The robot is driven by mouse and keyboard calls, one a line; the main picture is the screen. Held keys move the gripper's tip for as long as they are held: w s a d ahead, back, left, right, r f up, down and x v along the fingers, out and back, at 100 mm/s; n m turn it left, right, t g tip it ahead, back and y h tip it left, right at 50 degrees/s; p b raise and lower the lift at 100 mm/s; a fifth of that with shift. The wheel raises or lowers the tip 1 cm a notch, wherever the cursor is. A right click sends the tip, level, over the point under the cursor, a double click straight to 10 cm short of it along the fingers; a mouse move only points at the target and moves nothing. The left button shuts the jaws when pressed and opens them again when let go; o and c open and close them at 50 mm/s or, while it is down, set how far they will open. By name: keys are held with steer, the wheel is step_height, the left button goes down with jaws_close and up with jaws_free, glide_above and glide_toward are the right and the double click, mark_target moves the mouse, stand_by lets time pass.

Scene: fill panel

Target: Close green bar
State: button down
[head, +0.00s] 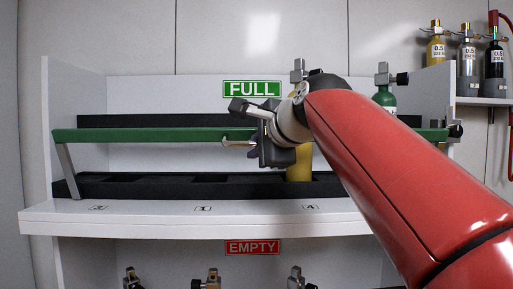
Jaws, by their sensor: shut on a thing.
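The green bar (150,135) runs level across the FULL shelf, above the shelf's front edge. A grey side arm (68,170) slants from its left end down to the shelf. My gripper (240,132) is at the middle of the bar, below the green FULL sign (252,89), and is shut on the bar. The exact finger contact is small and partly hidden. My red arm reaches in from the lower right and covers part of the bar's right half.
A yellow cylinder (300,163) stands behind my gripper, and a green cylinder (385,97) stands to its right, partly behind my arm. The left shelf slots look empty. Several valve tops show below the EMPTY sign (252,247). Small cylinders (467,60) stand on a side shelf.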

steer(key=shift+w+d+r, duration=0.1)
steer(key=shift+w+r, duration=0.15)
steer(key=shift+w, duration=0.3)
stand_by(1.2)
steer(key=c, duration=1.5)
jaws_free()
steer(key=shift+f+g, duration=0.15)
steer(key=shift+g, duration=0.15)
steer(key=shift+s+d+r, duration=0.25)
steer(key=shift+r, duration=0.6)
steer(key=shift+s+d+r, duration=0.2)
steer(key=shift+d+r, duration=0.05)
steer(key=shift+r, duration=0.6)
steer(key=shift+s+d+r, duration=0.25)
steer(key=shift+r, duration=0.6)
steer(key=shift+c, duration=0.2)
steer(key=shift+o, duration=0.3)
steer(key=shift+s+d+r, duration=0.9)
steer(key=shift+s+d, duration=0.1)
steer(key=shift+s, duration=0.1)
steer(key=shift+w+a, duration=0.15)
steer(key=shift+s+r, duration=0.2)
steer(key=shift+r, duration=0.05)
